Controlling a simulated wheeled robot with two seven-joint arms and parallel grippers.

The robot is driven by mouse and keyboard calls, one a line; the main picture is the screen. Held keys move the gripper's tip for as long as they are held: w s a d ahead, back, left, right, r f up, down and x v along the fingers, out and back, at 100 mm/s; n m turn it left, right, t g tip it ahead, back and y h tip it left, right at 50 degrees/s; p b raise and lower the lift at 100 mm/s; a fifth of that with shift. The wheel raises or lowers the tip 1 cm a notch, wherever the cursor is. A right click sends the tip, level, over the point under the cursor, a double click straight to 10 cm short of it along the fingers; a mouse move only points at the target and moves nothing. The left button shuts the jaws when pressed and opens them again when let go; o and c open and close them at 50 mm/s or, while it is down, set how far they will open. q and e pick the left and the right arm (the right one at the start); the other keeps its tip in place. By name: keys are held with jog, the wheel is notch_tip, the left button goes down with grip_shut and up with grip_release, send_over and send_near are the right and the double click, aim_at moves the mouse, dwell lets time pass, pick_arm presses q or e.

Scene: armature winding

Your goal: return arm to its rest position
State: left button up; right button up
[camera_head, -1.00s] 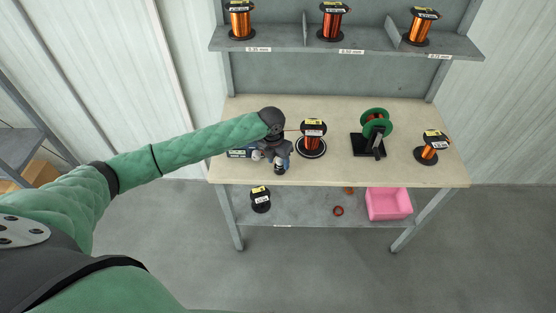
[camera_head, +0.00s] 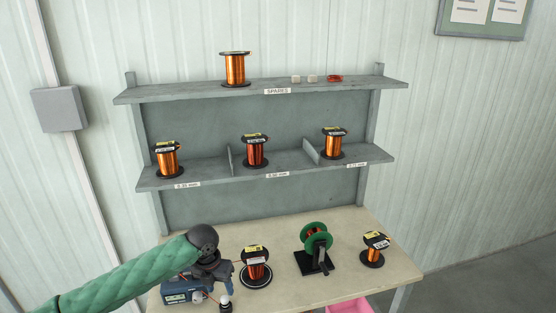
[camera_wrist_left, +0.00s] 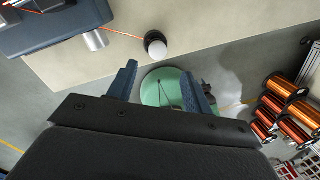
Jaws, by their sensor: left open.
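My left arm (camera_head: 130,280) comes in from the lower left, and its dark wrist is over the left end of the workbench (camera_head: 345,228). In the left wrist view my left gripper (camera_wrist_left: 165,82) is open, with nothing between its fingers. Beyond the fingers lie the floor and a round green surface (camera_wrist_left: 170,88). A blue-grey device (camera_head: 183,291) and a small knob with a white top (camera_head: 225,301) are close to the gripper. The knob also shows in the wrist view (camera_wrist_left: 156,46). My right gripper is not in view.
On the bench stand a copper wire spool (camera_head: 256,270), a green reel on a black stand (camera_head: 316,240) and another spool (camera_head: 374,250). The divided shelf (camera_head: 290,163) holds three spools. The spares shelf (camera_head: 200,91) above holds one spool. A pink bin (camera_head: 350,307) shows below the bench.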

pick_arm(q)
jog(key=s+d+f+n+t+h, duration=0.1)
jog(key=s+d+f+n, duration=0.2)
jog(key=s+d+n, duration=0.35)
jog(key=s+d+f+n+t+h, duration=0.1)
jog(key=s+d+f+n, duration=0.25)
jog(key=s+n, duration=0.55)
jog(key=s+a+f+n+t+y, duration=0.1)
jog(key=s+a+n+y, duration=0.1)
jog(key=s+a+n, duration=0.6)
jog(key=s+a+n+y, duration=0.1)
jog(key=s+a+n, duration=0.2)
jog(key=s+n, duration=0.85)
jog(key=w+d+f+n+b, duration=0.1)
jog(key=w+f, duration=0.1)
jog(key=f, duration=1.1)
jog(key=w+f+b, duration=0.1)
jog(key=w+f, duration=0.1)
jog(key=f, duration=1.1)
jog(key=s+f, duration=0.4)
jog(key=f, duration=0.9)
jog(key=s+f+g+b, duration=0.1)
jog(key=s+f, duration=0.4)
jog(key=f, duration=0.8)
jog(key=shift+d+g, duration=0.3)
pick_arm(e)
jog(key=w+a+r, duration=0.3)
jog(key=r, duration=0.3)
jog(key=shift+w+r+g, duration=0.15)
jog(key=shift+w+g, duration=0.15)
